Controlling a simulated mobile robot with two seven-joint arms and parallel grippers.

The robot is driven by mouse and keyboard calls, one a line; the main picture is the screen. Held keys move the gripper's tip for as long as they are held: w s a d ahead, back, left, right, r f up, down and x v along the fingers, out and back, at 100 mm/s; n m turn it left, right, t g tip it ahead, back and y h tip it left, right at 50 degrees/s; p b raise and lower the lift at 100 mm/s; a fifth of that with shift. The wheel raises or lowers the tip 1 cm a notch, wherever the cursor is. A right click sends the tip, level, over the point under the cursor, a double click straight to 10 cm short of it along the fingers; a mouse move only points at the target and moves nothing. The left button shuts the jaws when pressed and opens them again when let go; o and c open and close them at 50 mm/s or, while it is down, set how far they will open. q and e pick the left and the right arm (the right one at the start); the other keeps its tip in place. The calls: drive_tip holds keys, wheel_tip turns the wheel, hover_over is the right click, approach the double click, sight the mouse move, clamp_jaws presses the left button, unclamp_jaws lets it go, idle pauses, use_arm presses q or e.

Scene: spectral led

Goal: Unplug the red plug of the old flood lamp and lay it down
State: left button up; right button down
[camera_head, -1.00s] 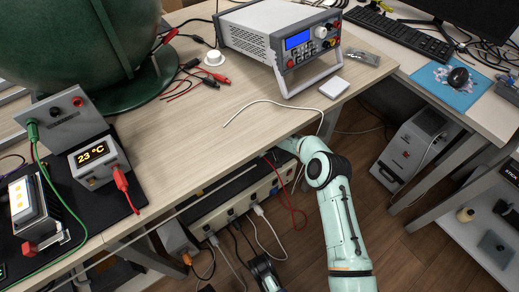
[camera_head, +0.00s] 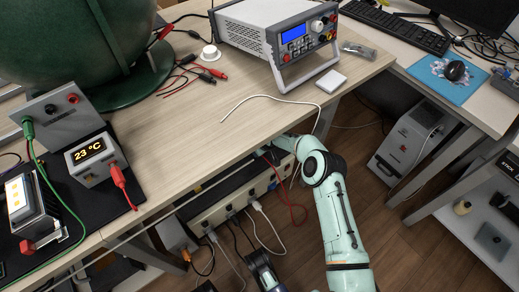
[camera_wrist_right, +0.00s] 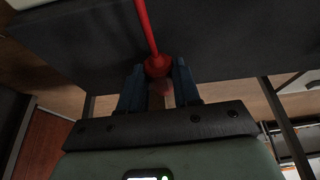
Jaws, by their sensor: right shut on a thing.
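The red plug (camera_wrist_right: 157,66) sits between the blue fingers of my right gripper (camera_wrist_right: 158,80) in the right wrist view. The gripper is shut on it, and its red cable runs up from it across a dark surface. The plug's far end is hidden, so I cannot tell whether it touches a socket. In the head view my right arm reaches under the table's front edge, which hides the fingers. A red cable (camera_head: 303,213) hangs in a loop below there. The old flood lamp cannot be made out with certainty.
A long beige socket box (camera_head: 212,210) with plugs and cables hangs under the table edge. On the table (camera_head: 190,125) stand a power supply (camera_head: 265,38), a temperature display (camera_head: 90,158) and a green sphere (camera_head: 75,50). The tabletop's middle is mostly clear.

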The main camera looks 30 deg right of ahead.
drive_tip(key=shift+f, duration=0.75)
drive_tip(key=c, duration=0.7)
unclamp_jaws()
drive_tip(key=shift+r, duration=0.15)
drive_tip(key=p+v, duration=0.3)
drive_tip(key=v, duration=0.3)
use_arm(q)
drive_tip(key=w+r+t, duration=0.2)
drive_tip(key=w+r, duration=0.1)
drive_tip(key=w, duration=0.3)
drive_tip(key=shift+w+d+r, duration=0.15)
drive_tip(key=shift+d+r, duration=0.1)
drive_tip(key=shift+d, duration=0.15)
use_arm(e)
drive_tip(key=shift+s+r, duration=0.3)
drive_tip(key=shift+r, duration=0.25)
